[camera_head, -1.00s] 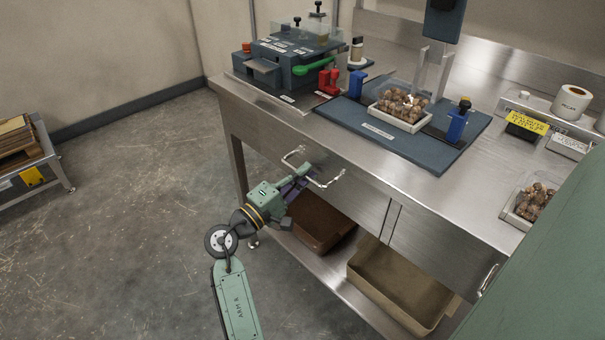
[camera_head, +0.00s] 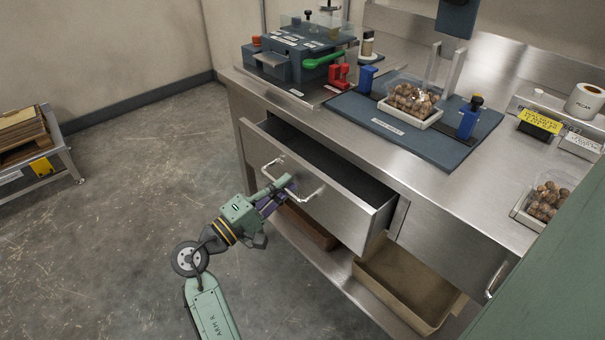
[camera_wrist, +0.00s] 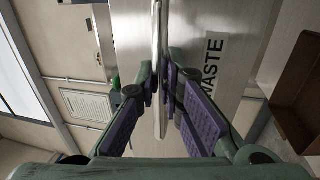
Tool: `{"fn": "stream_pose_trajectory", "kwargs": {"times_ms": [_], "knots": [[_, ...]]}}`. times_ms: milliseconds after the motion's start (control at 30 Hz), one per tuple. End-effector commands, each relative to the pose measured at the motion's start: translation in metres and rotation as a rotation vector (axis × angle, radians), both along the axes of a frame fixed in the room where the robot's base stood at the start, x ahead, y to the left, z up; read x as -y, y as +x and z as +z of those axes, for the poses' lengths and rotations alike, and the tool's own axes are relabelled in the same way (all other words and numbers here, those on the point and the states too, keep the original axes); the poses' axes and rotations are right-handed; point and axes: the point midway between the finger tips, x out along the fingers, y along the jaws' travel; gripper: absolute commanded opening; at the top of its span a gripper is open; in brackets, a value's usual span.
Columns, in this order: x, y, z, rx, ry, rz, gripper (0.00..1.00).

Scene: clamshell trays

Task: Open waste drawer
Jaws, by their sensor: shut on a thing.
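The waste drawer (camera_head: 326,193) is a steel drawer under the left part of the workbench. It stands pulled well out, and its dark inside shows empty where I can see it. Its bar handle (camera_head: 312,195) runs along the front. My gripper (camera_head: 287,188) is at the handle and shut on it. In the wrist view the purple finger pads of my gripper (camera_wrist: 165,95) close around the handle bar (camera_wrist: 157,40). The label WASTE (camera_wrist: 212,62) shows on the drawer front beside the fingers.
Brown bins (camera_head: 408,285) stand on the lower shelf beneath the drawer. A second steel front (camera_head: 455,245) to the right is shut. The bench top holds a blue mat (camera_head: 410,145) with a nut tray (camera_head: 408,116). Open floor (camera_head: 110,230) lies left of the bench.

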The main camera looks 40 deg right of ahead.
Motion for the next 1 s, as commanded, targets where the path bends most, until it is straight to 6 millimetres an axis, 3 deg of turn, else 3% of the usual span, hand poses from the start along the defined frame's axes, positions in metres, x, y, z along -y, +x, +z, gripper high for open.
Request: {"fn": "stream_pose_trajectory", "kwargs": {"times_ms": [33, 200, 400, 600, 967, 1000], "knots": [[-0.016, 0.0, -0.001, 0.0, 0.002, 0.007, 0.0], [-0.059, -0.003, 0.0, -0.001, 0.001, 0.006, 0.0], [-0.095, -0.007, 0.0, -0.001, 0.001, 0.004, 0.0], [-0.111, -0.009, 0.0, -0.001, 0.001, 0.0, 0.0], [-0.112, -0.009, 0.0, -0.001, 0.001, -0.001, 0.0], [-0.112, -0.009, 0.0, -0.001, 0.001, -0.001, 0.1]]}}
